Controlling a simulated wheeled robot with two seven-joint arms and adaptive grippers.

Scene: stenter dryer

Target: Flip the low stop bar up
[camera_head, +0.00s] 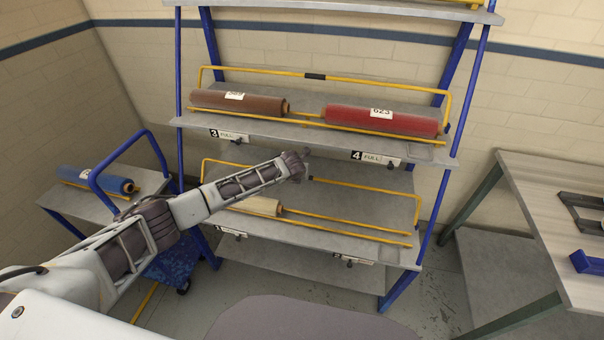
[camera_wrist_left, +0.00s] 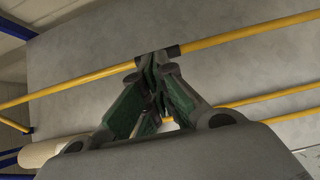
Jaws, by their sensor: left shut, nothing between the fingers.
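A yellow stop bar (camera_head: 370,186) with short bent ends runs across the lower rack shelf (camera_head: 300,233). The same bar (camera_wrist_left: 80,82) crosses the left wrist view and has a dark grip at its middle. My left gripper (camera_head: 303,160) reaches in over this shelf from the left. Its fingers (camera_wrist_left: 157,62) are shut and empty, with the tips right at the dark grip. I cannot tell whether they touch it. The arm hides part of the bar in the head view. A similar yellow bar (camera_head: 260,70) with a black grip stands over the upper shelf.
A brown roll (camera_head: 235,102) and a red roll (camera_head: 380,121) lie on the upper shelf, close above my gripper. A cream roll (camera_head: 258,206) lies on the lower shelf's left, beside yellow rails. A blue-handled cart (camera_head: 88,205) stands left and a table (camera_head: 560,215) right.

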